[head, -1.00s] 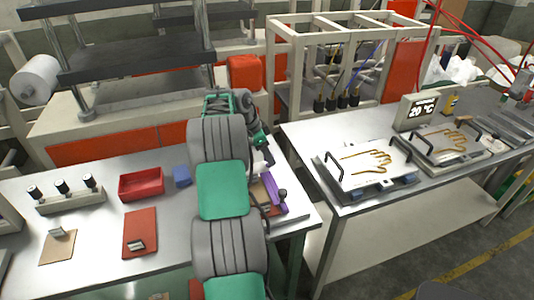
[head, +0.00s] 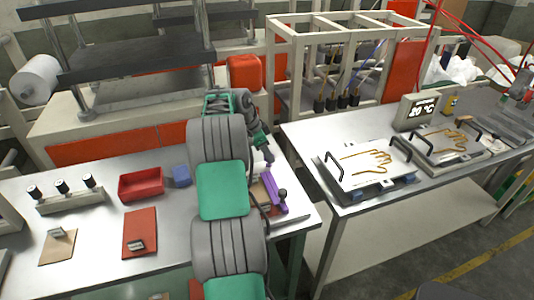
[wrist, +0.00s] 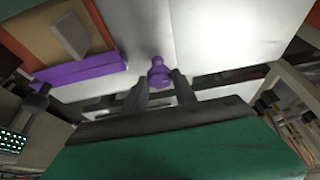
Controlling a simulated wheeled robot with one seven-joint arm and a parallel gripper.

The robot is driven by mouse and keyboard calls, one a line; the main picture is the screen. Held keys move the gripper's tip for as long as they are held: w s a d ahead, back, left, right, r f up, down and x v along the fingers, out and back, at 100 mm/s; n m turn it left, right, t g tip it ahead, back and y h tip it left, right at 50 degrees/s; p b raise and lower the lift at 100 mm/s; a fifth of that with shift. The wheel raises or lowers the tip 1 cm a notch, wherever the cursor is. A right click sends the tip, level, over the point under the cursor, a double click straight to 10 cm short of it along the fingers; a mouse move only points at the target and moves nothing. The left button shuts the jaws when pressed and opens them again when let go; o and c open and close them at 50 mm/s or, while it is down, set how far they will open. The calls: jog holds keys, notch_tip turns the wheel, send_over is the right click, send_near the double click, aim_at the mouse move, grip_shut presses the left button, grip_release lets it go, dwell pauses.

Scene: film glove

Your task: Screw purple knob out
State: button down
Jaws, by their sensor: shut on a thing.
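The purple knob (wrist: 158,73) is between the two fingertips of my gripper (wrist: 160,86) in the wrist view, and the fingers are shut on it. The bare table shows behind it, apart from the purple bar. The purple bar (wrist: 80,70) lies along a brown board with a grey block, left of my gripper. A black knob (wrist: 40,99) stands at the bar's near end. In the head view the purple bar (head: 272,193) is partly hidden by my arm, and my gripper (head: 266,154) is beyond it. The held knob is too small to make out there.
A red bin (head: 141,185), a blue block (head: 181,176), a red board (head: 140,232) and a rack with black knobs (head: 66,197) are left of my arm. A second table to the right holds plates with glove outlines (head: 372,163). A gap separates the tables.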

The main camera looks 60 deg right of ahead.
jog(key=shift+f+n+b, duration=0.1)
jog(key=shift+n+b, duration=0.2)
jog(key=shift+b, duration=0.1)
jog(key=n+t+b, duration=0.1)
jog(key=n+b, duration=0.1)
jog(key=b, duration=0.1)
jog(key=shift+s+f+n+h, duration=0.1)
jog(key=shift+n+h, duration=0.2)
jog(key=shift+h, duration=0.1)
jog(key=n+t+b, duration=0.1)
jog(key=n, duration=0.1)
jog(key=n+t+b, duration=0.1)
jog(key=n+b, duration=0.1)
jog(key=n, duration=0.1)
jog(key=shift+s+a+h+b, duration=0.1)
jog(key=shift+s+h+b, duration=0.1)
jog(key=shift+h+b, duration=0.1)
jog(key=n+t, duration=0.1)
jog(key=n, duration=0.2)
jog(key=n+t, duration=0.1)
jog(key=n, duration=0.1)
jog(key=shift+s+r+n+b, duration=0.2)
jog(key=shift+n+b, duration=0.1)
jog(key=shift+n, duration=0.1)
jog(key=shift+n+t+y+p, duration=0.45)
jog(key=shift+n+t+y, duration=0.25)
jog(key=shift+n, duration=1.2)
jog(key=c, duration=1)
grip_release()
